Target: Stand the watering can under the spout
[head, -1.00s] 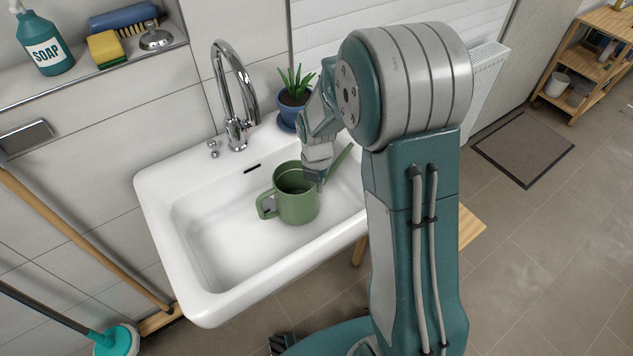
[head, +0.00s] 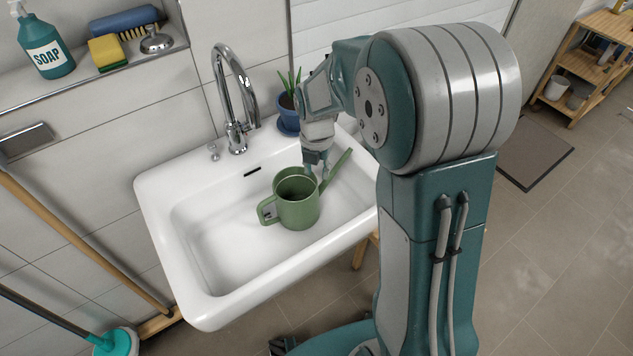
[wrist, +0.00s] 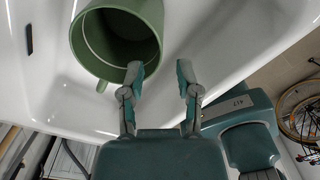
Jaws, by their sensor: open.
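The green watering can (head: 299,212) stands upright in the white sink (head: 190,296), right of the basin's middle. Its handle points left and its long thin spout points up to the right. The chrome tap (head: 229,88) arches from the back rim, and its outlet is up and left of the can. My gripper (head: 319,178) is at the can's right rim, beside its spout. In the wrist view my gripper (wrist: 160,75) has its fingers apart, with the can (wrist: 115,45) beyond and left of them. I cannot tell whether a finger touches the can.
A blue pot with a plant (head: 289,112) stands on the sink's back right corner, close to my arm. A shelf on the left holds a soap bottle (head: 45,45), a sponge (head: 106,52) and a brush (head: 125,20). The left part of the basin is clear.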

